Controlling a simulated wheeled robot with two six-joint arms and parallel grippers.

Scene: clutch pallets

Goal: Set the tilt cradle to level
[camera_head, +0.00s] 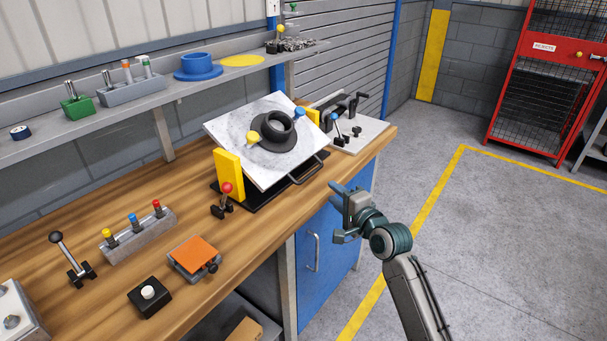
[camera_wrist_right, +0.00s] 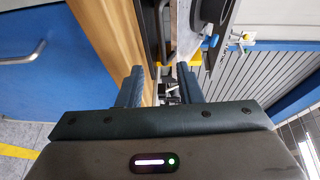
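The tilt cradle has a pale speckled plate (camera_head: 240,128) between yellow end brackets (camera_head: 228,174) on a black base (camera_head: 252,203). The plate is clearly tilted, its front edge low. A black ring (camera_head: 278,126) and yellow and blue knobs sit on it. A lever with a red knob (camera_head: 226,189) stands upright at the cradle's near left corner. My right gripper (camera_head: 341,212) is off the bench's front edge, right of the cradle, touching nothing. In the right wrist view its two fingers (camera_wrist_right: 160,85) are apart with nothing gripped between them. My left gripper is out of view.
The wooden bench (camera_head: 130,205) also carries a black-knobbed lever (camera_head: 70,255), a block with coloured pegs (camera_head: 140,235), an orange pad (camera_head: 194,254) and a white-button box (camera_head: 149,296). A clamp plate (camera_head: 365,135) lies beyond the cradle. The floor at right is clear.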

